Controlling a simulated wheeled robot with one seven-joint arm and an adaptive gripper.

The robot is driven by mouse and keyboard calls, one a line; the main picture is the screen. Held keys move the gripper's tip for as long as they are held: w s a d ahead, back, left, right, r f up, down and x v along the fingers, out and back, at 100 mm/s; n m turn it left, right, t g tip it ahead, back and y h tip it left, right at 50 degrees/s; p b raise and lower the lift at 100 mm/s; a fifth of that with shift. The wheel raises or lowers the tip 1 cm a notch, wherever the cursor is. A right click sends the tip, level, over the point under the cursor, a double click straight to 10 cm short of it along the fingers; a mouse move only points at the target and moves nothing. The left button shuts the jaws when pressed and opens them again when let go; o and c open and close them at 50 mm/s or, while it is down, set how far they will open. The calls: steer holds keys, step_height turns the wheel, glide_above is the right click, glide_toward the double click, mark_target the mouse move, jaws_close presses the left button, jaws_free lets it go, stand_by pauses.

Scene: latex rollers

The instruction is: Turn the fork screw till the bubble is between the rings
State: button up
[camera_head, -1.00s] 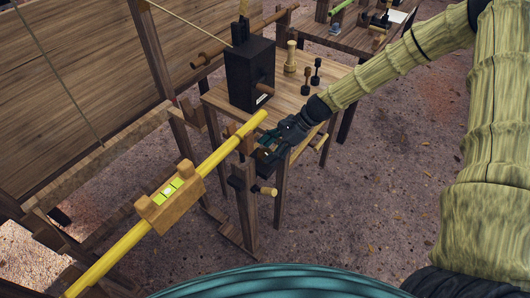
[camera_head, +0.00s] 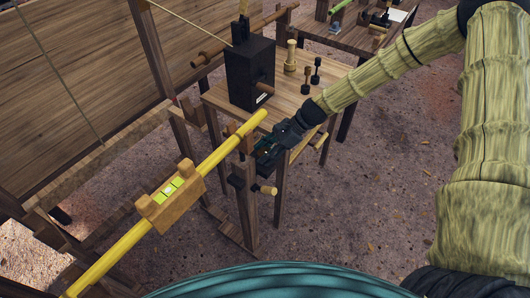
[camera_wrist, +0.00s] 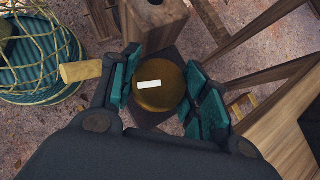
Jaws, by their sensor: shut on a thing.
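My gripper (camera_head: 266,158) is at the post (camera_head: 247,212) under the upper end of the yellow roller (camera_head: 222,150). In the wrist view my gripper (camera_wrist: 160,92) is shut on the fork screw (camera_wrist: 159,97), a round brown knob with a white mark, seen from above between the teal pads. In the head view the gripper hides the screw. The wooden level (camera_head: 183,205) sits on the roller and carries a green vial (camera_head: 168,190). A pale patch, seemingly the bubble, shows near the vial's middle; its exact place against the rings is too small to tell.
A wooden peg (camera_head: 265,189) sticks out of the post below my gripper; it also shows in the wrist view (camera_wrist: 80,71). A small table (camera_head: 218,97) behind bears a black box (camera_head: 249,75) and several turned pieces. Bare floor (camera_head: 355,215) lies to the right.

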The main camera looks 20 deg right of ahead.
steer(key=shift+n, duration=0.3)
steer(key=shift+n+g, duration=1.1)
steer(key=shift+n, duration=0.1)
steer(key=o, duration=1)
steer(key=shift+d+r, duration=0.1)
steer(key=v, duration=1.1)
steer(key=shift+w+d+r, duration=0.1)
steer(key=shift+d+r, duration=0.15)
